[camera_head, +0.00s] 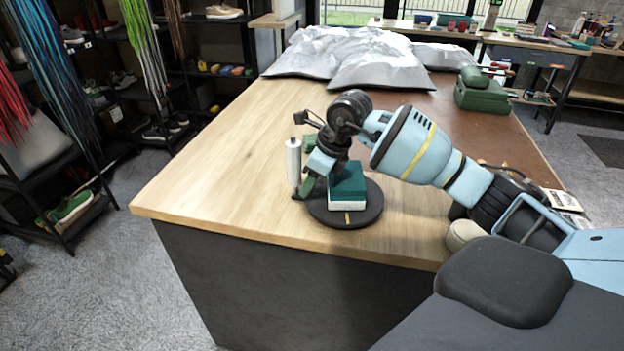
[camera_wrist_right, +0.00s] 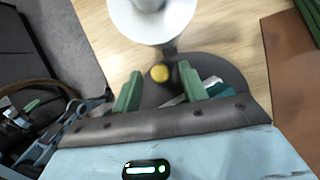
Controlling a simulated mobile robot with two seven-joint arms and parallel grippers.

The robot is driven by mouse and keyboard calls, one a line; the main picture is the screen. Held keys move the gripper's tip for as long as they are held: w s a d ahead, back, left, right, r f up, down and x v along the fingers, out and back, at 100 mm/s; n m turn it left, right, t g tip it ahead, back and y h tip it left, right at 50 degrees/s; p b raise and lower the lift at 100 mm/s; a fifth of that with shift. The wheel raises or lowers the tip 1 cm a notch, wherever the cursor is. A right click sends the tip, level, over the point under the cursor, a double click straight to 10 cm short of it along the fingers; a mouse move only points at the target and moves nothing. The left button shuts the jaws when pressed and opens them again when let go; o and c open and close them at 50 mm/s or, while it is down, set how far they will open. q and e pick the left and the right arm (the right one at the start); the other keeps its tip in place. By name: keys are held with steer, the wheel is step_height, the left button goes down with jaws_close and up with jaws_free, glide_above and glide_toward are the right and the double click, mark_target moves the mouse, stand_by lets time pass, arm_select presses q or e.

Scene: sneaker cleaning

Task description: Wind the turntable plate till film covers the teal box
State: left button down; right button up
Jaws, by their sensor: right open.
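The dark round turntable plate (camera_head: 366,210) lies on the wooden table near its front edge, with a small yellow mark at its front. The teal box (camera_head: 348,178) sits on it, teal above and white on its lower side; I cannot tell whether that white is film. A white upright roll (camera_head: 293,160) stands at the plate's left. My right gripper (camera_head: 304,166) is low over the plate's left side, beside the box. My left gripper is out of view.
Grey-white covered bundles (camera_head: 350,55) lie at the table's back. A green case (camera_head: 482,92) stands at the back right on a brown mat. The wood left of the plate is clear. Shelves with shoes and hanging laces stand at the left.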

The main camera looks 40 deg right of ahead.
jaws_close()
stand_by(0.3)
steer(key=shift+s+a+n, duration=0.1)
steer(key=shift+s+n, duration=0.05)
steer(key=shift+n, duration=0.15)
